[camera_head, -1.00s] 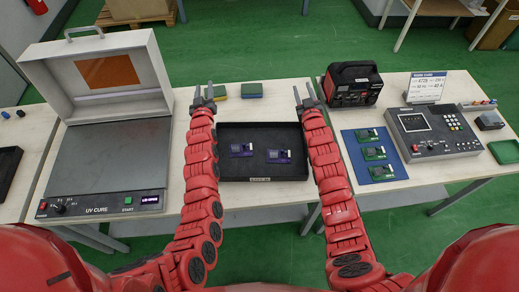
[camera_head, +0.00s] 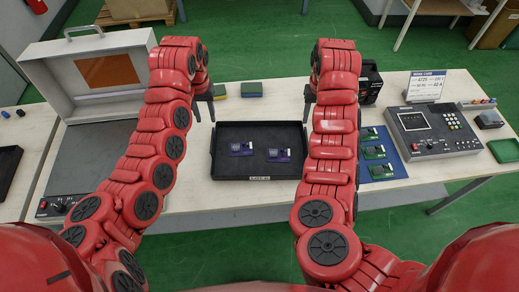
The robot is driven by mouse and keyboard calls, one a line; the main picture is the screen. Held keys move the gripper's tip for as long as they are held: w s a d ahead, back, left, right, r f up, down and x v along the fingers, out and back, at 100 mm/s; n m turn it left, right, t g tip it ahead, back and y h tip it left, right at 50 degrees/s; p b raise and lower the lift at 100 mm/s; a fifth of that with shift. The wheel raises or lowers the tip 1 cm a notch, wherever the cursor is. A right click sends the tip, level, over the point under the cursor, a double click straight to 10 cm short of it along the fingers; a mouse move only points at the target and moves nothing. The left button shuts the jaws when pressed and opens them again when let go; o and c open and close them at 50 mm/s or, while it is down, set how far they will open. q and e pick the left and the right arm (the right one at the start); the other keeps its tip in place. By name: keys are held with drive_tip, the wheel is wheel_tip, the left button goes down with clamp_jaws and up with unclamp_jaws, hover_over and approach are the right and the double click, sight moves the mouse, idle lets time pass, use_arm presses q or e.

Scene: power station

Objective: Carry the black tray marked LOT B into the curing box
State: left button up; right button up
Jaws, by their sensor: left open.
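A black tray (camera_head: 230,136) lies on the table between my arms, with two purple circuit boards (camera_head: 278,155) inside. My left gripper (camera_head: 205,110) points down, open and empty, by the tray's back left corner. My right gripper (camera_head: 307,103) points down by the back right corner, its fingers seen edge-on. I cannot tell whether either touches the tray.
At the right are a blue mat (camera_head: 395,163) with green boards, a grey control console (camera_head: 435,130), a sign and a black-and-red case partly hidden by my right arm. Another dark tray (camera_head: 8,165) sits far left.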

sight(214, 146)
drive_tip(key=shift+w, duration=0.1)
use_arm(q)
wheel_tip(214, 146, down, 18)
drive_tip(key=shift+w+r, duration=0.1)
drive_tip(key=shift+r, duration=0.15)
use_arm(e)
wheel_tip(214, 146, down, 18)
drive_tip(key=shift+r, duration=0.25)
use_arm(q)
clamp_jaws()
use_arm(e)
clamp_jaws()
idle(0.7)
